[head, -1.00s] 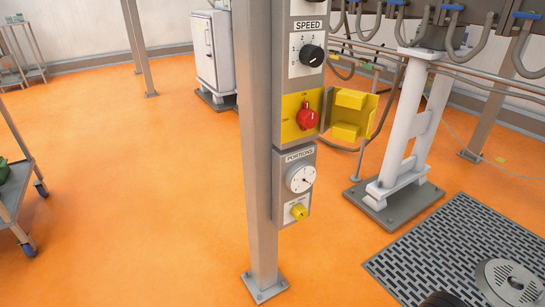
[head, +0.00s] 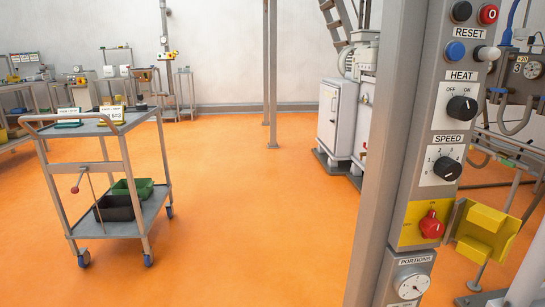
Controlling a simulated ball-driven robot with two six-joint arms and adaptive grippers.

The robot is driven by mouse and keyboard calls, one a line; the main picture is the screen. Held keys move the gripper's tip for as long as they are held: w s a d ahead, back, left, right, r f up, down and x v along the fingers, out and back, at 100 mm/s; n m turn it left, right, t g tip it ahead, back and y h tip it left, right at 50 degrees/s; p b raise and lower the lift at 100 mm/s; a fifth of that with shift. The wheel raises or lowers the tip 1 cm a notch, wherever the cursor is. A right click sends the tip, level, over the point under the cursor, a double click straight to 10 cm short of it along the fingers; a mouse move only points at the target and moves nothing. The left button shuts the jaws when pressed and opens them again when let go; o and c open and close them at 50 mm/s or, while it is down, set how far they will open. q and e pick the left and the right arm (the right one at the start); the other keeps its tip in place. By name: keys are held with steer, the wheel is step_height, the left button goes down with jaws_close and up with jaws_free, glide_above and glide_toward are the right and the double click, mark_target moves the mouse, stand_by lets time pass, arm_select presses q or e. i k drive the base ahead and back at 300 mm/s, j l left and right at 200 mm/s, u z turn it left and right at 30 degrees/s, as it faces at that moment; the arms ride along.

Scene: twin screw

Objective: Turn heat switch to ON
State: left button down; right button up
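The heat switch (head: 461,108) is a black rotary knob on a white plate under the HEAT label (head: 462,76), high on the grey control panel at the right of the head view. OFF is printed above it to the left and ON above it to the right. Its pointer is too small to read surely. Neither of my grippers is in view.
The panel hangs on a grey post (head: 388,150). The speed knob (head: 447,168), red switch (head: 431,225) with open yellow cover (head: 482,232), and portions dial (head: 413,286) are below. A cart (head: 95,170) stands left. Orange floor (head: 260,220) between is clear.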

mark_target(459, 107)
steer(key=u, duration=0.45)
steer(key=l+u, duration=0.5)
steer(key=l, duration=0.2)
steer(key=l+u, duration=0.45)
steer(key=l, duration=0.2)
steer(key=k, duration=0.05)
